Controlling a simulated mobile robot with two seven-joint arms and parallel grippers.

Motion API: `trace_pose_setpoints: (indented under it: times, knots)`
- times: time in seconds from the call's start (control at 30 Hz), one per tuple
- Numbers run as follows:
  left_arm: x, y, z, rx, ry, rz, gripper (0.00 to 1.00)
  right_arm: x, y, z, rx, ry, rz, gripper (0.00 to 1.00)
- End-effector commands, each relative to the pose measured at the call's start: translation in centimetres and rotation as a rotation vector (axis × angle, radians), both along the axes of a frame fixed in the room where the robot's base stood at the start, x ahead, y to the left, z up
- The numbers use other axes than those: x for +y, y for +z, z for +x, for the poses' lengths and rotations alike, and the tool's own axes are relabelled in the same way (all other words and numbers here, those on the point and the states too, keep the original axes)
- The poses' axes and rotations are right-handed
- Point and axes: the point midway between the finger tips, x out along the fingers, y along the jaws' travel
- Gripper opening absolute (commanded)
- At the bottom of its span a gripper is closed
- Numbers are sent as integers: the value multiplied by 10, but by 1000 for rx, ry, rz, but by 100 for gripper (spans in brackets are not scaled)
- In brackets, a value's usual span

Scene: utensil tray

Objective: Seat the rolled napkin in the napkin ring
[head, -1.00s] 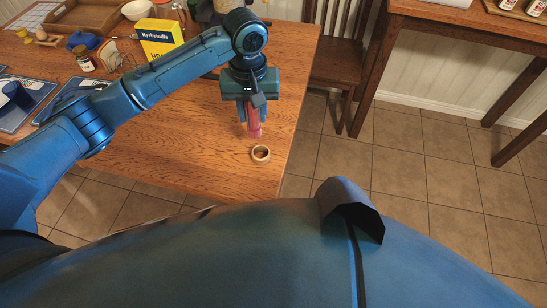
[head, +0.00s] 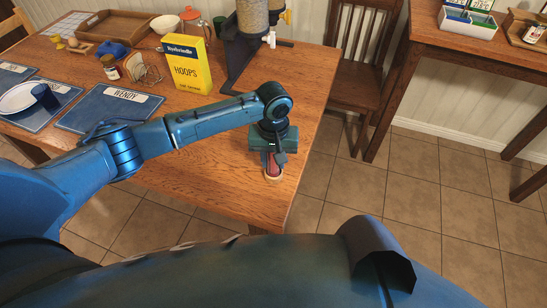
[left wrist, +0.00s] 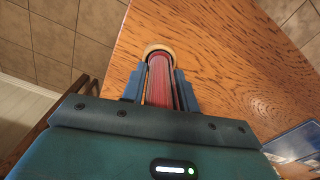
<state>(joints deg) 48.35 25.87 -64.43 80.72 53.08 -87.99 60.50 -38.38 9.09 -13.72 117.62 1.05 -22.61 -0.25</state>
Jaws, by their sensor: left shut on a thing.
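The rolled napkin (head: 274,168) is a red roll and stands roughly upright in my left gripper (head: 272,160), whose fingers are shut on its sides. The napkin ring (head: 273,179) is a tan band on the wooden table near its front right corner. In the left wrist view, the striped red napkin (left wrist: 160,85) runs between the fingers, and its far end lies inside the outline of the ring (left wrist: 158,47). The ring shows as an arc around that end. How deep the napkin sits in it is hidden. My right gripper is out of view.
A yellow box (head: 186,65), a dispenser (head: 245,50), a jar (head: 110,67) and blue placemats (head: 110,106) stand or lie farther back and left on the table (head: 215,140). A chair (head: 355,70) is beyond its right edge. The wood around the ring is clear.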

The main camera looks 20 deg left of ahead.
Motion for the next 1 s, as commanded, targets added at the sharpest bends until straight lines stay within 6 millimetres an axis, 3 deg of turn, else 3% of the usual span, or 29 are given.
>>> trace_pose_setpoints:
  times: [0.27,0.3,0.53,0.83,1.0]
  knots:
    - [0,-1,0,-1,0,-1,8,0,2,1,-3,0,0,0]
    - [0,-2,1,-1,1,-1,31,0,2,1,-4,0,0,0]
    - [0,-2,1,-1,0,-1,50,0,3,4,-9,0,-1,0]
    - [0,1,1,-2,0,-1,52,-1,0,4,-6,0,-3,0]
    - [-1,23,2,-5,-1,-3,52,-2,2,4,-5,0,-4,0]
